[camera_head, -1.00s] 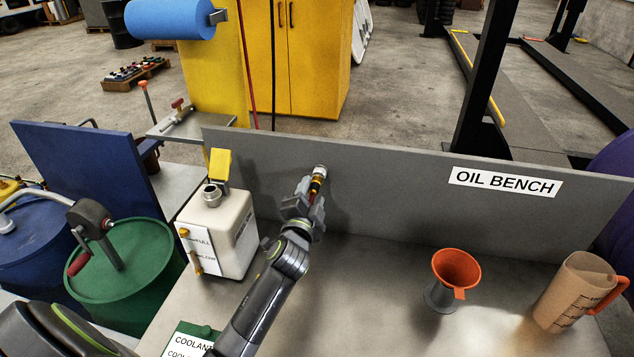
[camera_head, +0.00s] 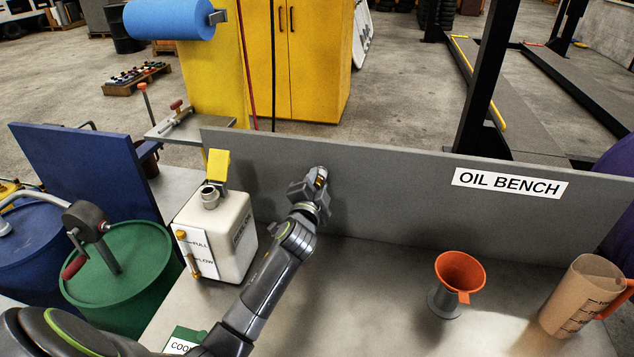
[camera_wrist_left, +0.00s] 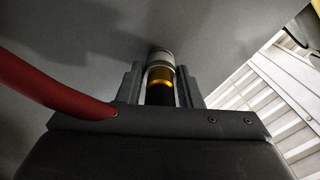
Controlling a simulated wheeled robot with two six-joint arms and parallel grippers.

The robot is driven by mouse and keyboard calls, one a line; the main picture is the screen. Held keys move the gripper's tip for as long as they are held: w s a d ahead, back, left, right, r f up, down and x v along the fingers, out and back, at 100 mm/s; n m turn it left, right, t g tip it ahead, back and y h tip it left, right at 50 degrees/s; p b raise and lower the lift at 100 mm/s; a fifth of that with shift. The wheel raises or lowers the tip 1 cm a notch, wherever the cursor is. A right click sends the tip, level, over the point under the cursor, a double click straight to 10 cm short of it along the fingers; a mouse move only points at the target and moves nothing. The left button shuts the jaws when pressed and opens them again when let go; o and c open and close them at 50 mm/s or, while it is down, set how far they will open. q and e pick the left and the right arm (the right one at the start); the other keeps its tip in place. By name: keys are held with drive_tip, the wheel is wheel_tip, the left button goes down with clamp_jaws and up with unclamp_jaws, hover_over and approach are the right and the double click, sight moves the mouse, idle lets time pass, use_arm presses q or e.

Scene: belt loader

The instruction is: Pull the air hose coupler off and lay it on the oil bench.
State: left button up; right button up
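The air hose coupler (camera_head: 320,178) is at the grey back panel of the bench, mostly hidden by my left gripper in the head view. In the left wrist view the coupler (camera_wrist_left: 160,78) has a silver collar, a gold band and a black body, and its far end meets the grey panel. My left gripper (camera_head: 311,188) has one finger on each side of it. Narrow gaps seem to show between the fingers (camera_wrist_left: 160,88) and the coupler. The oil bench (camera_head: 370,290) has a grey top. My right gripper is not in view.
A white coolant tank (camera_head: 230,240) stands left of my arm. An orange funnel (camera_head: 460,272) and a measuring jug (camera_head: 580,300) stand at the right. The bench middle is clear. A red hose (camera_wrist_left: 60,90) crosses the left wrist view beside the gripper.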

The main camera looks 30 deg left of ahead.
use_arm(q)
clamp_jaws()
drive_tip(key=shift+s+f, duration=0.1)
drive_tip(key=shift+s, duration=0.1)
drive_tip(key=shift+s+d, duration=0.15)
drive_tip(key=shift+s, duration=0.15)
drive_tip(key=shift+p, duration=0.3)
drive_tip(key=shift+s, duration=0.2)
drive_tip(key=shift+p+v, duration=0.6)
drive_tip(key=shift+v, duration=0.8)
